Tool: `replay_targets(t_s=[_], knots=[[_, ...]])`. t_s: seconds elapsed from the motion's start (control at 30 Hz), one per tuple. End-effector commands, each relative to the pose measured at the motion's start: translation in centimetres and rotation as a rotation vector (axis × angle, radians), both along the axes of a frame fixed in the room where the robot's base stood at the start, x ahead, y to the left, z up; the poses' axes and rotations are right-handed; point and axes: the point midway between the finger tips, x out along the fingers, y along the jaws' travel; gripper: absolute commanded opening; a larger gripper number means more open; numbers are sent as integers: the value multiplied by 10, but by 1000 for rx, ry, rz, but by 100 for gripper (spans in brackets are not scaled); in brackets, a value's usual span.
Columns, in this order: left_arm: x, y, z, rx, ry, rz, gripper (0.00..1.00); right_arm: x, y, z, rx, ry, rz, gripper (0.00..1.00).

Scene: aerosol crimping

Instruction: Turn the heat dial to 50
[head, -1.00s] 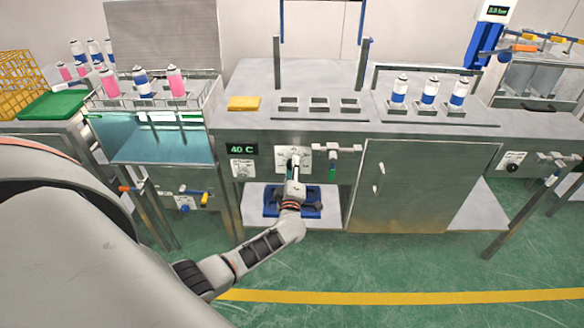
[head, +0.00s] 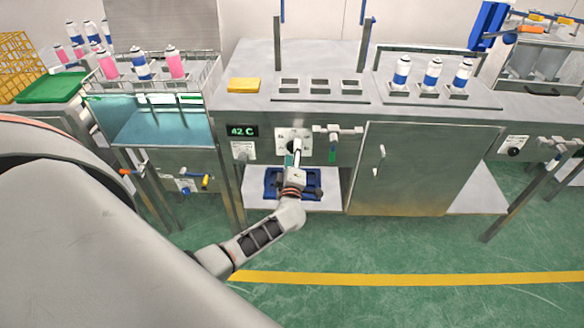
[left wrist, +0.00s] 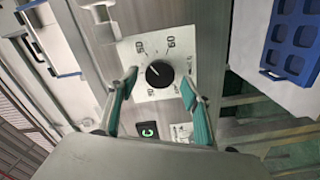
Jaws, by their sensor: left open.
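The heat dial (left wrist: 159,73) is a round black knob on a white plate with printed numbers; 60 is readable. In the left wrist view its white mark points to the upper left. In the head view the dial plate (head: 301,133) is on the bench front, with the knob partly hidden by my gripper. The green display (head: 242,131) reads 42 C. My left gripper (left wrist: 158,79) is open, its two teal-padded fingers on either side of the dial; I cannot tell whether they touch it. It also shows in the head view (head: 295,153). My right gripper is out of view.
A blue tray (head: 271,190) sits on the shelf below. Green floor is clear in front.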

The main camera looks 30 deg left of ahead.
Motion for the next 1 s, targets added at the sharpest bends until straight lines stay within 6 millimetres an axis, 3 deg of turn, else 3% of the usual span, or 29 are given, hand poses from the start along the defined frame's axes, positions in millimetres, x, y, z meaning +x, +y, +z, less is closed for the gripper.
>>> replay_targets(t_s=[0.2, 0.43, 0.63, 1.0], knots=[[-40, -25, -2, -5, 2, 0, 49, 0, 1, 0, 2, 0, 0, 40], [-73, -45, -1, -3, 2, -1, 49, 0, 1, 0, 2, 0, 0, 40], [-86, -52, 0, -2, 1, 1, 49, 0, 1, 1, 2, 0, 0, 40], [-87, -53, 0, -1, 0, 0, 49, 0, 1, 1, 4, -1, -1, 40]])
